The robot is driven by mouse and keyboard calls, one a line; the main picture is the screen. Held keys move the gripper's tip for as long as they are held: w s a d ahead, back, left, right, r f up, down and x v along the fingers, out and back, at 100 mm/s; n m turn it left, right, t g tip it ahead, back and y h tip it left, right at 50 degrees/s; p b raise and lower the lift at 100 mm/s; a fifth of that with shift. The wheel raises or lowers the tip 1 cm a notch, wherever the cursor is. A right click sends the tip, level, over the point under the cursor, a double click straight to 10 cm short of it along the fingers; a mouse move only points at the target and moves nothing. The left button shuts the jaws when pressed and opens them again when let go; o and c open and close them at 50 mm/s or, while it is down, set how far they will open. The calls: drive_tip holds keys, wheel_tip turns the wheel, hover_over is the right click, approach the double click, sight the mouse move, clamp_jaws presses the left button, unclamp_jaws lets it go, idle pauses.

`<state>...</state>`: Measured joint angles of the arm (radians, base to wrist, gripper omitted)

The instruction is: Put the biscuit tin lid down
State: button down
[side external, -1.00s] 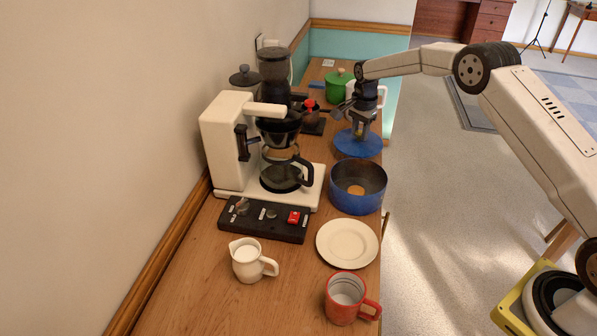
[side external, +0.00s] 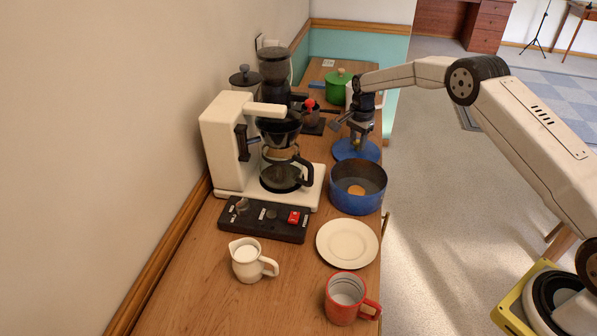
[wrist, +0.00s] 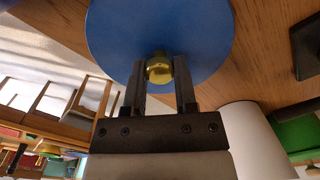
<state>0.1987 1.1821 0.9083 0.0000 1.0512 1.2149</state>
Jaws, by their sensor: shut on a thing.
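The biscuit tin lid is a round blue disc (side external: 345,152) with a brass knob (wrist: 159,68). My gripper (side external: 357,140) is shut on the knob, with a finger on each side of it in the wrist view. The lid is low at the counter, just behind the tin; I cannot tell whether it touches the wood. The blue biscuit tin (side external: 345,200) stands open in front of the lid, with an orange-brown round thing (side external: 356,190) inside.
A cream coffee maker (side external: 225,150) with a glass jug stands left of the tin. A white plate (side external: 347,243), a red mug (side external: 345,297) and a cream jug (side external: 249,260) are in front. A green pot (side external: 339,88) stands behind my gripper. The counter's right edge is close.

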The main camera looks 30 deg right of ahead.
sight(358, 141)
drive_tip(key=shift+f, duration=0.1)
drive_tip(key=shift+c, duration=2)
unclamp_jaws()
wheel_tip(358, 141, up, 12)
